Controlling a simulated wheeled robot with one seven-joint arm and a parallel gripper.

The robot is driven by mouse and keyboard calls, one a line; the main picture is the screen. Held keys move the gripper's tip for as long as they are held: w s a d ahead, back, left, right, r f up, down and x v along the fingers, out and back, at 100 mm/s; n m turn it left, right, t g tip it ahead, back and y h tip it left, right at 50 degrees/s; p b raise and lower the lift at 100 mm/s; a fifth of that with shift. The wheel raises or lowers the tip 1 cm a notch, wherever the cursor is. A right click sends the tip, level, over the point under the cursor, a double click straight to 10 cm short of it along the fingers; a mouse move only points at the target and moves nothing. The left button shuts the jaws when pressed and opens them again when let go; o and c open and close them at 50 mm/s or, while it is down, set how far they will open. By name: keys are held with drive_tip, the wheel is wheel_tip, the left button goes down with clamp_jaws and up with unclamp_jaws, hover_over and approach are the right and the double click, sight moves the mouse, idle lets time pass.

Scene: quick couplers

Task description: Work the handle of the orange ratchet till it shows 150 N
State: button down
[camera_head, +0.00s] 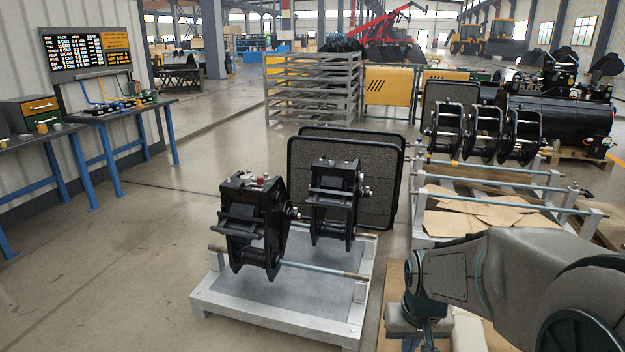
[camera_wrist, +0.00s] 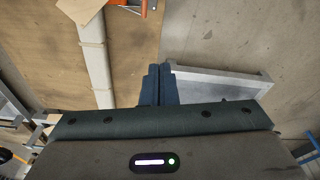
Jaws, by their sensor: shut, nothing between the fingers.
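My gripper (camera_wrist: 158,85) shows in the wrist view with its two dark fingers together and nothing between them. It points down over the floor, beside the corner of a pale metal frame (camera_wrist: 225,84). In the head view my arm reaches in from the lower right, and the fingertips cannot be made out. I cannot pick out the orange ratchet or its handle for certain. A small orange piece (camera_wrist: 127,3) shows at the top edge of the wrist view, cut off; I cannot tell what it is. No force reading can be read.
Two black couplers (camera_head: 250,225) (camera_head: 334,200) stand on a low pallet frame (camera_head: 275,310). More couplers (camera_head: 485,130) stand on a rack behind. At left, a blue-legged bench (camera_head: 125,108) with small coloured items stands under a text board (camera_head: 88,52). Floor is clear at left.

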drive_tip(key=s+a+r+p, duration=0.1)
drive_tip(key=s+r+p, duration=0.2)
drive_tip(key=s+r, duration=0.2)
drive_tip(key=s+a+r+p, duration=0.2)
drive_tip(key=s+r+p, duration=0.2)
drive_tip(key=r, duration=0.5)
drive_tip(key=shift+s+a+r+t, duration=0.25)
drive_tip(key=shift+s+r+t, duration=0.15)
drive_tip(key=shift+s, duration=0.15)
idle(0.6)
